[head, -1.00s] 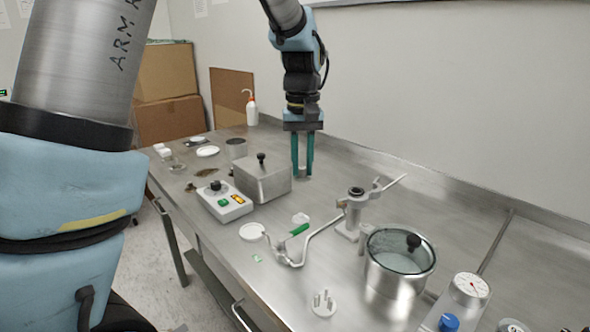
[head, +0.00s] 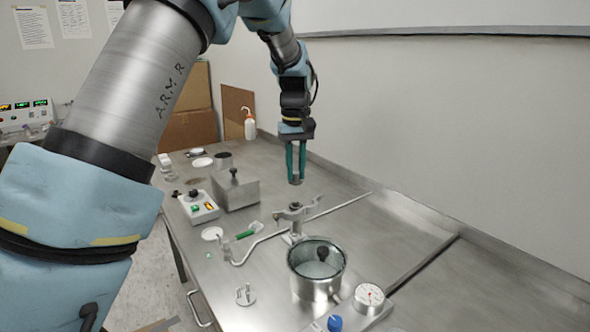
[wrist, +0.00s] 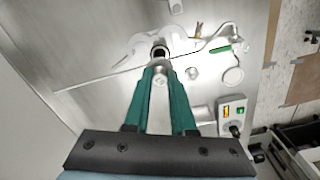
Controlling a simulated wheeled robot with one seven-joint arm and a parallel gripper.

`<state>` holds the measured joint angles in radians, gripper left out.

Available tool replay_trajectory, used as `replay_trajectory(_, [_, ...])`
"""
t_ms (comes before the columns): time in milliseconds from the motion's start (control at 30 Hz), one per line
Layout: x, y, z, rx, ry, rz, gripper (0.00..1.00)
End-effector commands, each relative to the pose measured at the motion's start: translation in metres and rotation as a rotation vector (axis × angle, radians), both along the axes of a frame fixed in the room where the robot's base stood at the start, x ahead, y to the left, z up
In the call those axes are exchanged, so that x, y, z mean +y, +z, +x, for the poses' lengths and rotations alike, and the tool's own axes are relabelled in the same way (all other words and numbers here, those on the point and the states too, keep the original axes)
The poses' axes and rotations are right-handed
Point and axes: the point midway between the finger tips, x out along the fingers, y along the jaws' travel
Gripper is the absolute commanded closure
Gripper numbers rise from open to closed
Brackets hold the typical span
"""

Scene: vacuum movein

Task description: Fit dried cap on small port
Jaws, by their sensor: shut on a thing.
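My gripper (head: 295,176) is above the bench, its teal fingers pointing down. It is shut on a small grey metal piece, likely the cap (wrist: 159,80), which shows between the fingertips in the wrist view. A metal stand with side arms (head: 297,222) rises from the bench just below and in front of the gripper. Its dark-ringed upright port (wrist: 160,52) appears just beyond the fingertips in the wrist view. The cap and port look apart in the head view. Whether this port is the small one, I cannot tell.
A glass-lidded steel pot (head: 316,284) stands in front of the stand, with a dial gauge (head: 369,297) beside it. A control box (head: 199,207) and a steel box (head: 236,190) stand farther back.

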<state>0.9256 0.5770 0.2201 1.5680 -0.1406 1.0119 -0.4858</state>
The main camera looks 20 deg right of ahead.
Motion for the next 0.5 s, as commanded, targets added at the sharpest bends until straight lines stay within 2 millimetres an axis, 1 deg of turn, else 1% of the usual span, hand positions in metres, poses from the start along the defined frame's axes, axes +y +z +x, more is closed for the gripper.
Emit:
replay_trajectory(33, [0.0,-0.006,0.0,0.0,0.0,0.0,1.0])
replay_trajectory(500, [0.0,-0.047,-0.001,0.001,0.0,0.0,1.0])
